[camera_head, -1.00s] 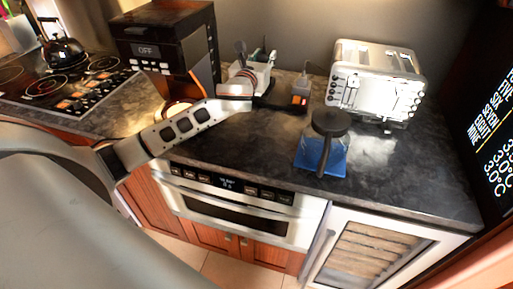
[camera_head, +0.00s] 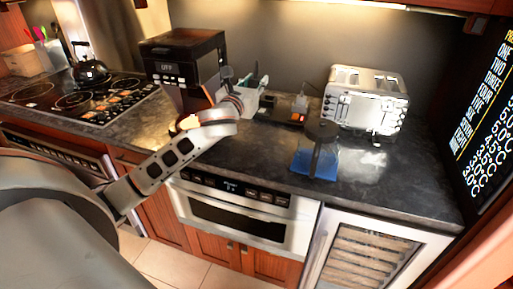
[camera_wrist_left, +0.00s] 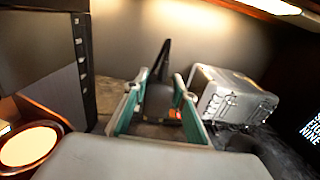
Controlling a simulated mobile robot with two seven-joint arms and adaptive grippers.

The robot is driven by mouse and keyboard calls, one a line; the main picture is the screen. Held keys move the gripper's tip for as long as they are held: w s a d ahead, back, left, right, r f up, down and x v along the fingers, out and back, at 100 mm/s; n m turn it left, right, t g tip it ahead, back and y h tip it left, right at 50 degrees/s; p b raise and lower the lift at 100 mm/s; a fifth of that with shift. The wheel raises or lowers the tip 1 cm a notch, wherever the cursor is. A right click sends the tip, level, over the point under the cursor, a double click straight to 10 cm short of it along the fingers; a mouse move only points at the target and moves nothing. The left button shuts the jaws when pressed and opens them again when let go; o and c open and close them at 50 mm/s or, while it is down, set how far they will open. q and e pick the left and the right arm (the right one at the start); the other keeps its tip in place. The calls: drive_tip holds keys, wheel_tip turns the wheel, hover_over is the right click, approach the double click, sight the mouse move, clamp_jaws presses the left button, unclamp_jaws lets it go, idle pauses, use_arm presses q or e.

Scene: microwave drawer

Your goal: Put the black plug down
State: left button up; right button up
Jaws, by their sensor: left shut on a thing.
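My left gripper shows in the left wrist view (camera_wrist_left: 158,92), its two teal fingers shut on a dark, pointed thing that I take to be the black plug (camera_wrist_left: 161,74). The plug stands up between the fingers, with the dark counter behind and below. I cannot tell whether the plug touches the counter. A black power strip (camera_head: 276,115) with a red-lit switch lies just right of the wrist. My right gripper is in neither view.
The black coffee machine (camera_head: 182,68) is left of my wrist. A blue-based glass jug (camera_head: 316,158) and a silver toaster (camera_head: 365,98) stand to the right. Bare counter (camera_head: 260,150) lies in front of the strip.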

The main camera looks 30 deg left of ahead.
use_arm(q)
wheel_tip(320, 180, down, 16)
drive_tip(key=b, duration=0.2)
drive_tip(key=shift+r+b, duration=0.1)
drive_tip(key=shift+b, duration=0.2)
wheel_tip(320, 180, down, 4)
drive_tip(key=shift+r+b, duration=0.25)
drive_tip(key=shift+b, duration=0.25)
drive_tip(key=shift+f, duration=0.2)
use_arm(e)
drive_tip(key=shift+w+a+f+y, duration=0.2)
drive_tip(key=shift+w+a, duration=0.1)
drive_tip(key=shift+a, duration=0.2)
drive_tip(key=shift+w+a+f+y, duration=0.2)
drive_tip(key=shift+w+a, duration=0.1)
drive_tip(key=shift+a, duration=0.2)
use_arm(q)
drive_tip(key=shift+f, duration=0.1)
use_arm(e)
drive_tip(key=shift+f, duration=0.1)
use_arm(q)
drive_tip(key=shift+f, duration=0.1)
drive_tip(key=o, duration=1.2)
drive_tip(key=shift+c, duration=0.2)
